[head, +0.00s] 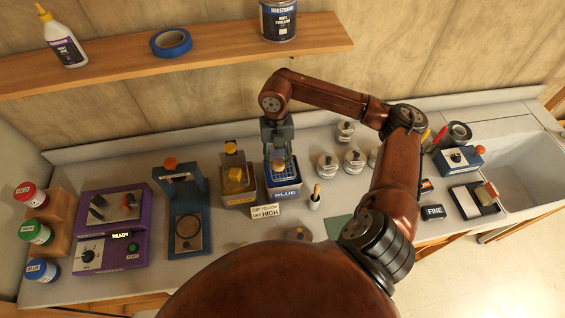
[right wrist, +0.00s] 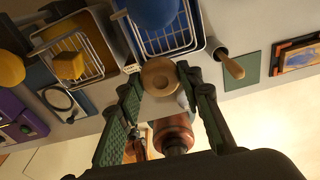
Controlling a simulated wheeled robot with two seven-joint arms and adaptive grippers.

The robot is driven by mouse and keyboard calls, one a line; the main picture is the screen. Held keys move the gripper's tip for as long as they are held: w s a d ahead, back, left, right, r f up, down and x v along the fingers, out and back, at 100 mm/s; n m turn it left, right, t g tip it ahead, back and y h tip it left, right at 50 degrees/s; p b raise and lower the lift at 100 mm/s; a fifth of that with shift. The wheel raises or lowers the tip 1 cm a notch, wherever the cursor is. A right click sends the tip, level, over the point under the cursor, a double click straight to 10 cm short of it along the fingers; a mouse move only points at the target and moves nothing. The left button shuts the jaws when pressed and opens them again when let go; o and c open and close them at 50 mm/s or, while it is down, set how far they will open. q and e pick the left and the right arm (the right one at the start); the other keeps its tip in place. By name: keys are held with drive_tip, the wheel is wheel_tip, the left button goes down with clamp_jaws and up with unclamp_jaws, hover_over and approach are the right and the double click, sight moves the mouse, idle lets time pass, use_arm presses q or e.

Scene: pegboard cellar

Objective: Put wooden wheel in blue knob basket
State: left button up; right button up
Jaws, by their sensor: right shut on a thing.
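My right gripper (head: 278,152) is shut on the wooden wheel (right wrist: 160,77), a small tan disc that shows between the fingertips in the right wrist view. In the head view the wheel (head: 278,164) is partly hidden by the fingers. The gripper points down over the blue knob basket (head: 272,177), a wire basket in a blue tank labelled BLUE. In the right wrist view the basket (right wrist: 168,40) has a round blue knob (right wrist: 152,12) above it. I cannot tell how high the wheel is above the basket. My left gripper is not in view.
A wire basket with a yellow block (head: 235,175) stands just left, with a small sign (head: 265,211) in front. A brush holder (head: 315,198) is close on the right. A blue press (head: 187,210) and purple device (head: 112,228) stand further left. Several tins stand behind right.

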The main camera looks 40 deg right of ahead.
sight(282, 160)
drive_tip(key=d+f, duration=0.1)
drive_tip(key=w+d+f, duration=0.1)
drive_tip(key=f, duration=0.1)
drive_tip(key=d+f, duration=0.1)
drive_tip(key=shift+w+f+p, duration=0.2)
drive_tip(key=shift+w+p, duration=0.15)
drive_tip(key=f, duration=0.1)
drive_tip(key=f+p, duration=0.1)
drive_tip(key=f, duration=0.1)
drive_tip(key=shift+w+d+f+p, duration=0.15)
drive_tip(key=shift+d+f+p, duration=0.05)
drive_tip(key=shift+f+p, duration=0.1)
drive_tip(key=shift+f, duration=0.1)
drive_tip(key=o, duration=0.4)
drive_tip(key=shift+f, duration=0.1)
drive_tip(key=shift+o, duration=1.1)
